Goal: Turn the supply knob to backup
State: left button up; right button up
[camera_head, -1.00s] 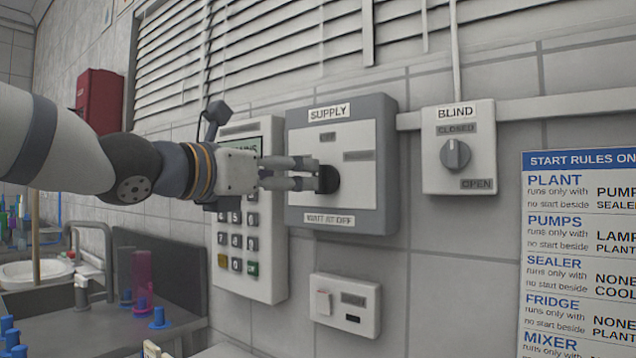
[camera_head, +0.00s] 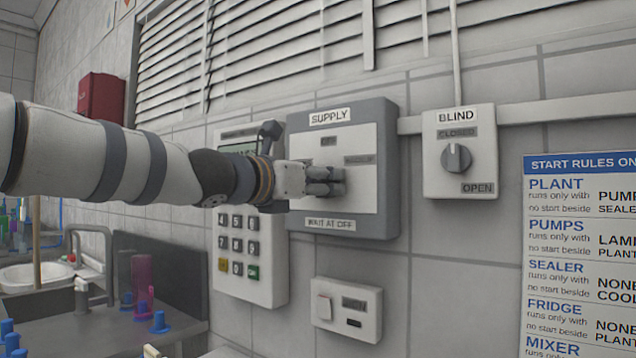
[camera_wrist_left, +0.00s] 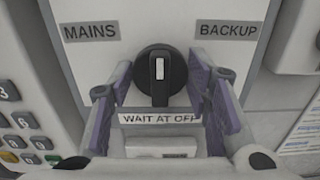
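The supply panel (camera_head: 375,222) is a grey-framed white box on the wall, with an OFF label at its top and WAIT AT OFF below. In the left wrist view its black round knob (camera_wrist_left: 161,78) sits between the MAINS label (camera_wrist_left: 91,31) on the left and the BACKUP label (camera_wrist_left: 226,30) on the right. The knob's white mark stands upright, toward neither side label. My left gripper (camera_head: 330,181) is at the panel and hides the knob in the head view. Its fingers (camera_wrist_left: 161,95) are open on both sides of the knob, with gaps visible. My right gripper is not in view.
A keypad (camera_head: 238,262) is left of the panel, partly behind my left arm. A blind control box (camera_head: 458,180) is to the right. A small switch box (camera_head: 346,310) is below. A rules poster (camera_head: 580,162) hangs far right.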

pick_arm(q)
jog(key=shift+m, duration=0.3)
jog(key=m, duration=0.5)
jog(key=shift+d+m, duration=0.1)
jog(key=shift+m, duration=0.2)
jog(key=m, duration=0.5)
jog(key=shift+f+m, duration=0.1)
jog(key=shift+m, duration=0.2)
dwell(0.3)
jog(key=o, duration=1.2)
jog(key=shift+c, duration=0.2)
